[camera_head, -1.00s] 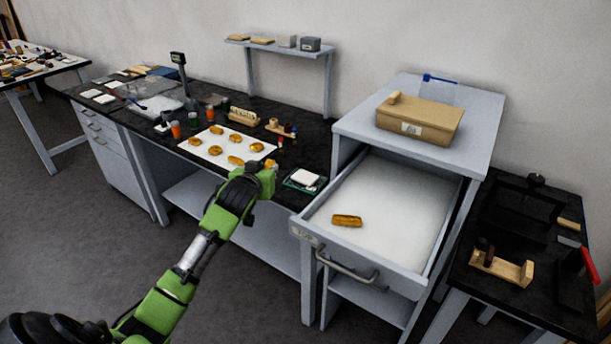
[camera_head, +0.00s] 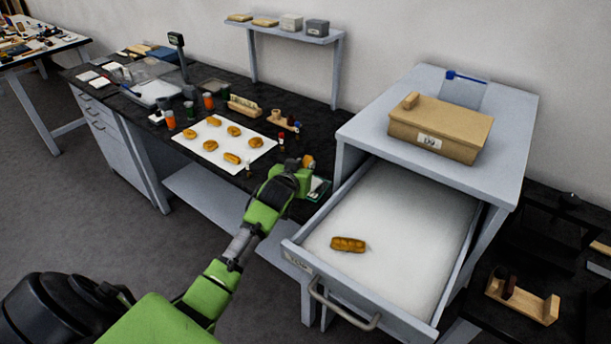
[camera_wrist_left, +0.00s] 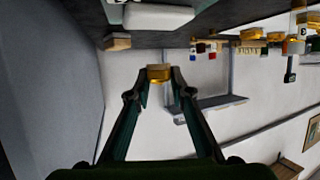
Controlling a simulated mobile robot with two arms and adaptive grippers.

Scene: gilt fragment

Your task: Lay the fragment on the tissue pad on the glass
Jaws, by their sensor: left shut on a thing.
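My left gripper (camera_head: 299,168) is shut on a small golden fragment (camera_head: 308,161). In the left wrist view the fragment (camera_wrist_left: 158,72) sits between the two fingertips (camera_wrist_left: 159,79). The white tissue pad (camera_head: 317,184) lies on the green-edged glass (camera_head: 322,195) near the bench's front right corner, partly hidden behind my gripper. The pad (camera_wrist_left: 158,17) also shows at the top of the left wrist view, which appears upside down. The fragment is apart from the pad in that view. My right gripper is not in view.
An open drawer (camera_head: 400,225) with another golden piece (camera_head: 348,244) stands right of the bench. A white sheet (camera_head: 222,143) with several golden pieces lies left of the gripper. Small bottles and a wooden rack (camera_head: 244,107) stand behind. A cardboard box (camera_head: 440,128) sits on the cabinet.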

